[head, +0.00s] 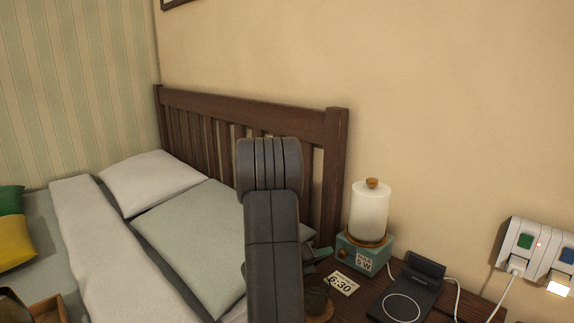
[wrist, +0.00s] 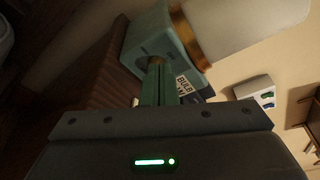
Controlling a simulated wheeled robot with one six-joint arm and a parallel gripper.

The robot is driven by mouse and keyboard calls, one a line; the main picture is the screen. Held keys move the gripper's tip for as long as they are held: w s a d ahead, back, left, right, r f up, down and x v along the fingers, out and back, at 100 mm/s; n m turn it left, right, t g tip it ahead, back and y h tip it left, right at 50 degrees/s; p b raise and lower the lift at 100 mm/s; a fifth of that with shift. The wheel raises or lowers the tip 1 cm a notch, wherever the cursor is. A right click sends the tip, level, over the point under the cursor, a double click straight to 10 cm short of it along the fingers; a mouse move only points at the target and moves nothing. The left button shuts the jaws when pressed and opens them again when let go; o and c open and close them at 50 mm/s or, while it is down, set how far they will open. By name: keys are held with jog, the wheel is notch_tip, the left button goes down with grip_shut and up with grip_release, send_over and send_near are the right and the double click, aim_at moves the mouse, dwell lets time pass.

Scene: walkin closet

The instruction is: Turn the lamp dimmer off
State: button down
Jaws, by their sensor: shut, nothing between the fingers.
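The lamp (head: 370,212) stands on the nightstand, with a white cylindrical shade, a wooden cap and a teal box base (head: 376,245) labelled "BULB 5W". In the wrist view the lamp base (wrist: 150,38) and the white shade (wrist: 240,28) appear tilted. My gripper (wrist: 155,68) is shut, its green fingers together and empty. Their tips are right at the knob (wrist: 156,60), mostly covering it; I cannot tell whether they touch. In the head view my arm hides most of the gripper.
A wall socket panel (head: 540,250) with cables is at right. The bed and wooden headboard (head: 250,112) are at left.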

aim_at(340, 245)
jog(key=shift+w+d, duration=0.4)
jog(key=shift+d, duration=0.1)
jog(key=shift+w+d+p, duration=0.4)
jog(key=shift+w+d, duration=0.2)
jog(key=shift+w, duration=0.1)
jog(key=shift+s+d+f, duration=0.1)
jog(key=shift+s+f, duration=0.05)
jog(key=shift+f, duration=0.4)
jog(key=shift+r+p, duration=0.1)
jog(key=shift+p, duration=0.25)
jog(key=shift+w+a+r, duration=0.15)
jog(key=shift+w+a, duration=0.15)
jog(key=shift+w, duration=0.05)
jog(key=shift+s+d+f+p+v, duration=0.1)
jog(key=shift+s+p+v, duration=0.05)
jog(key=shift+v, duration=0.85)
jog(key=shift+s+d+f+p+v, duration=0.1)
jog(key=shift+s+f+p+v, duration=0.1)
jog(key=shift+v, duration=0.8)
jog(key=shift+s+d+f+p+v, duration=0.1)
jog(key=shift+s+v, duration=0.05)
jog(key=shift+v, duration=0.8)
